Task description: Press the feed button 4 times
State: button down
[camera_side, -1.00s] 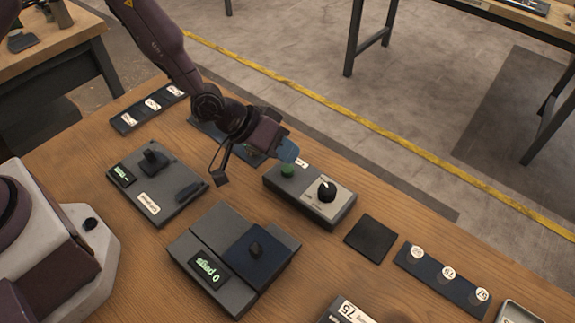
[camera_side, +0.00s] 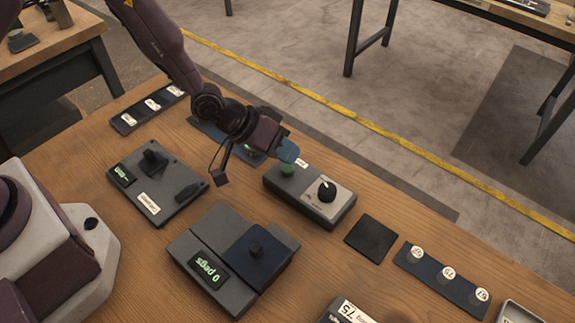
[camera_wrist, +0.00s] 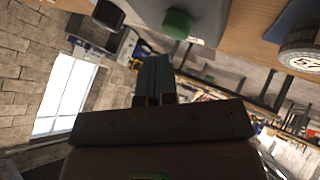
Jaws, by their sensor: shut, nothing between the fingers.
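A green button (camera_side: 287,170) stands on the left part of a grey control box (camera_side: 330,216), beside a black dial (camera_side: 327,191). I take it for the feed button; I cannot read its label. My gripper (camera_side: 287,151) is shut and empty, its blue fingertips just behind the button and apart from it as far as I can tell. In the wrist view the shut fingers (camera_wrist: 154,72) point toward the button's underside of the picture, with the green button (camera_wrist: 177,24) above and slightly right of them. A grey box with a display (camera_side: 209,269) reads "0 pegs".
A panel with levers (camera_side: 157,205) lies left of the control box. A dark square pad (camera_side: 371,237) and a blue strip with round labelled pieces (camera_side: 437,275) lie to the right. A dark strip with white labels (camera_side: 128,122) is at the back left.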

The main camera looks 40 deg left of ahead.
aim_at(286, 166)
jog(key=shift+f, duration=0.1)
jog(key=shift+f, duration=0.3)
jog(key=shift+f, duration=0.5)
dwell(0.6)
jog(key=shift+r, duration=0.1)
dwell(0.3)
jog(key=shift+r, duration=0.85)
jog(key=shift+r, duration=0.1)
jog(key=shift+r, duration=2.4)
dwell(0.4)
